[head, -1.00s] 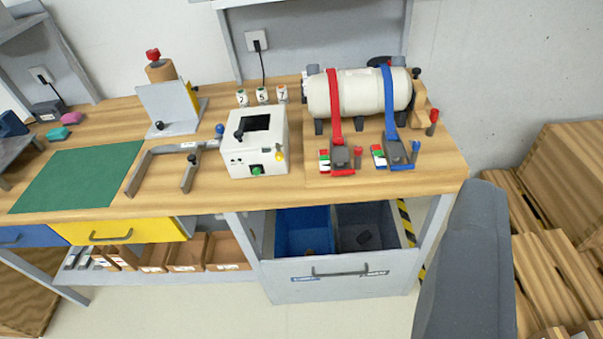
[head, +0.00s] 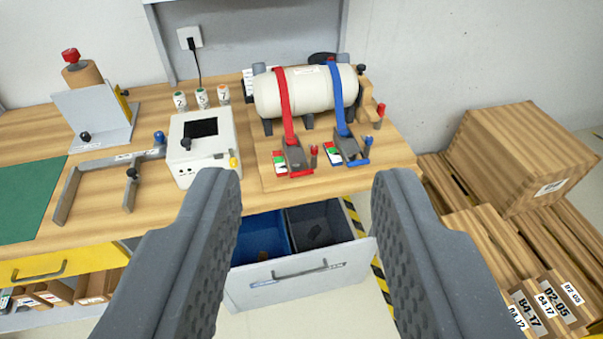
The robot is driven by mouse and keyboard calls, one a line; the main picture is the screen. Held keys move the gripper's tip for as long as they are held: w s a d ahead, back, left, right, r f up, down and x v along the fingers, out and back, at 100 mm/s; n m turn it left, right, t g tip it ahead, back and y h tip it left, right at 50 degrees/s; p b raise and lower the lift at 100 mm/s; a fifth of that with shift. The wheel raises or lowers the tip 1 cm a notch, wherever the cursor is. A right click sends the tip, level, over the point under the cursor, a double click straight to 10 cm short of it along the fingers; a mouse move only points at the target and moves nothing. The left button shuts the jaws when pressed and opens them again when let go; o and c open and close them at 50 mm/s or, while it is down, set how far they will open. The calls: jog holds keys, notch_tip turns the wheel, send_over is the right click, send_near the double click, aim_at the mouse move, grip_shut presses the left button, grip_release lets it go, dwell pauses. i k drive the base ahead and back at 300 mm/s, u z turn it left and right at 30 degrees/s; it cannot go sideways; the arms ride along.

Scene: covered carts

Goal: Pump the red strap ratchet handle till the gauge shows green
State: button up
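The red strap (head: 284,100) runs over a cream tank (head: 308,88) at the back right of the bench. Its ratchet (head: 294,155) sits at the strap's lower end, with a red-tipped handle (head: 314,154) beside it. A small gauge (head: 279,160) with green, white and red bands lies left of the ratchet; its reading is too small to tell. A blue strap (head: 337,98) with its own ratchet (head: 347,146) is to the right. My gripper (head: 307,190) is open and empty, its fingers wide apart in front of the bench, short of the ratchets.
An open drawer (head: 300,279) with blue and dark bins juts out below the bench. A white box (head: 203,147) stands left of the ratchets. Wooden crates (head: 525,155) are at the right.

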aim_at(296, 156)
jog(key=u, duration=0.1)
jog(key=i, duration=1)
jog(key=z, duration=1.4)
jog(key=k, duration=1.2)
jog(key=u, duration=0.85)
jog(key=i, duration=1)
jog(key=z, duration=0.05)
